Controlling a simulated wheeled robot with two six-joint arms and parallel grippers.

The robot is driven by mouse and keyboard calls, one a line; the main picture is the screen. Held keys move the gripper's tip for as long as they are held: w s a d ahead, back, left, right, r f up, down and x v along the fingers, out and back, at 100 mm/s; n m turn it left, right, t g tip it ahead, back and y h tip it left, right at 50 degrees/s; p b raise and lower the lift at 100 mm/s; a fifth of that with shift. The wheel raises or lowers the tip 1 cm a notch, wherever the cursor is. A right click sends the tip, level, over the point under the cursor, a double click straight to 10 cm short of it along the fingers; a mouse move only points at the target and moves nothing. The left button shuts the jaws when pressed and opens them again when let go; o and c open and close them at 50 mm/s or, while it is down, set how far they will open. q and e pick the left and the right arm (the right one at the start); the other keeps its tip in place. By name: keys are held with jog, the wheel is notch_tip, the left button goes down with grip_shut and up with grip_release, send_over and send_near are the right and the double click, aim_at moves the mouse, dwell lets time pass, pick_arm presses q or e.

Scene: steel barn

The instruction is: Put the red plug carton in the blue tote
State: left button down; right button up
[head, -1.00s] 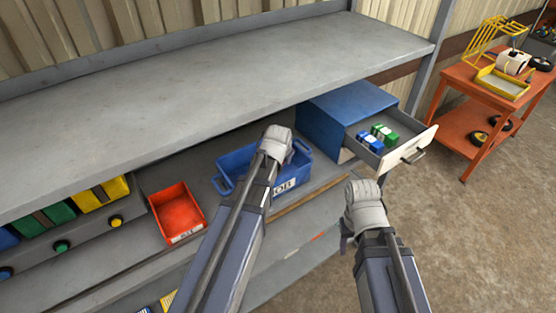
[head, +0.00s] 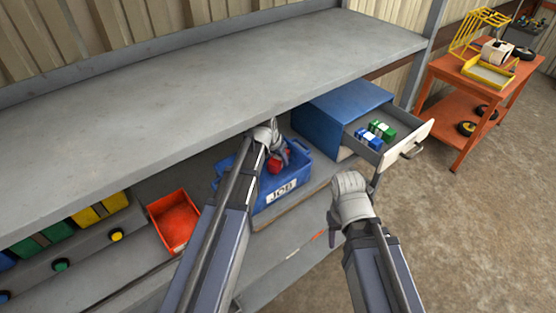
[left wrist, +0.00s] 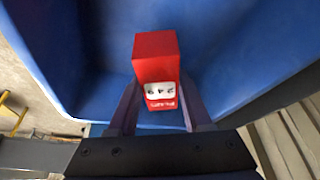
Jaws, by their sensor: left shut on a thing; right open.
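The blue tote (head: 297,178) with a JOB label stands on the lower shelf. My left gripper (head: 272,150) is at the tote and is shut on the red plug carton (head: 279,160). In the left wrist view the red carton (left wrist: 156,58) sits between the two fingers (left wrist: 158,106), with the tote's blue inside (left wrist: 235,45) around and beyond it. I cannot tell whether the carton touches the tote's floor. My right gripper (head: 340,218) is in front of the shelf, away from the tote; its fingers are mostly hidden by its own wrist.
A red-orange bin (head: 174,222) stands left of the tote. At the right, a blue cabinet (head: 340,105) has its drawer (head: 413,138) open, with blue cartons (head: 368,137) and green cartons (head: 384,130) inside. The grey upper shelf (head: 200,90) overhangs the tote. An orange cart (head: 480,85) stands beyond.

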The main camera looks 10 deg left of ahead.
pick_arm(q)
jog(key=shift+a, duration=0.3)
jog(key=shift+d+f, duration=0.1)
jog(key=shift+f, duration=0.15)
jog(key=shift+f+b, duration=0.45)
jog(key=shift+b, duration=0.2)
jog(key=shift+c, duration=1.7)
grip_release()
